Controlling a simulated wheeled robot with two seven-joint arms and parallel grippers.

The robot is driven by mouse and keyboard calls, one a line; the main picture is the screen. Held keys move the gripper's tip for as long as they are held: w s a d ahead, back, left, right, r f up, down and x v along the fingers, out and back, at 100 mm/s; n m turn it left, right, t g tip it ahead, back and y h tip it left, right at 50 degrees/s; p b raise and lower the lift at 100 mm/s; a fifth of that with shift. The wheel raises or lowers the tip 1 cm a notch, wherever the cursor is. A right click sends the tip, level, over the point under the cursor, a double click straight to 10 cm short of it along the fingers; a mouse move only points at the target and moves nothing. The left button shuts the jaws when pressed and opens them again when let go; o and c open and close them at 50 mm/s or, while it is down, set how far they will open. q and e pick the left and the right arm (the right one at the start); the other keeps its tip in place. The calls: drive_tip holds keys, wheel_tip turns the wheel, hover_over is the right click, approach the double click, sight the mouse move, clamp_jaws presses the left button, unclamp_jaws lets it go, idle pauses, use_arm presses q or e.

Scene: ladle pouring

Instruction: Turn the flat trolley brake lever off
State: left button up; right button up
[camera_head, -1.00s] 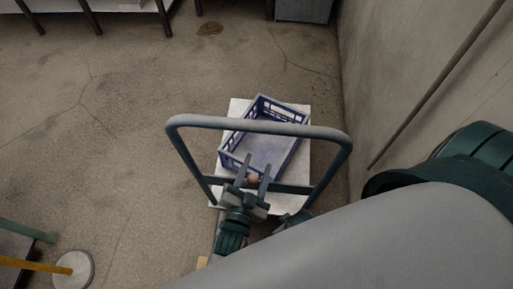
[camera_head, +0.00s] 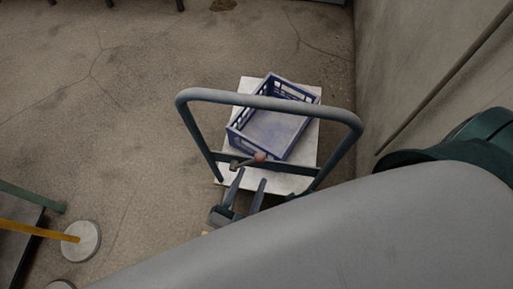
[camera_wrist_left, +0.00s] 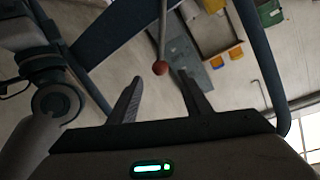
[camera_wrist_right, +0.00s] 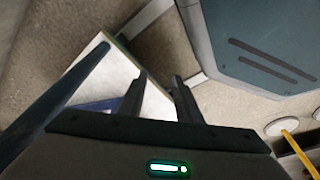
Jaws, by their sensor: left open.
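The brake lever has a red ball knob (camera_head: 260,157) and sits at the crossbar of the flat trolley's handle frame (camera_head: 270,101). The knob on its thin rod also shows in the left wrist view (camera_wrist_left: 160,68), just beyond and between the fingertips. My left gripper (camera_head: 249,178) is open and empty, with its fingertips close below the knob in the head view, apart from it. The trolley deck (camera_head: 230,166) is white. My right gripper (camera_wrist_right: 158,80) shows only in its wrist view, with its two fingers apart and nothing between them.
A blue crate (camera_head: 270,118) stands on the trolley deck. A wall (camera_head: 420,50) rises close on the right. A round post base (camera_head: 82,241) with a yellow bar (camera_head: 38,231) is at the lower left.

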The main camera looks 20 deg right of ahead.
use_arm(q)
drive_tip(key=shift+v, duration=2.5)
use_arm(e)
drive_tip(key=shift+w+r, duration=0.2)
drive_tip(key=shift+r, duration=0.25)
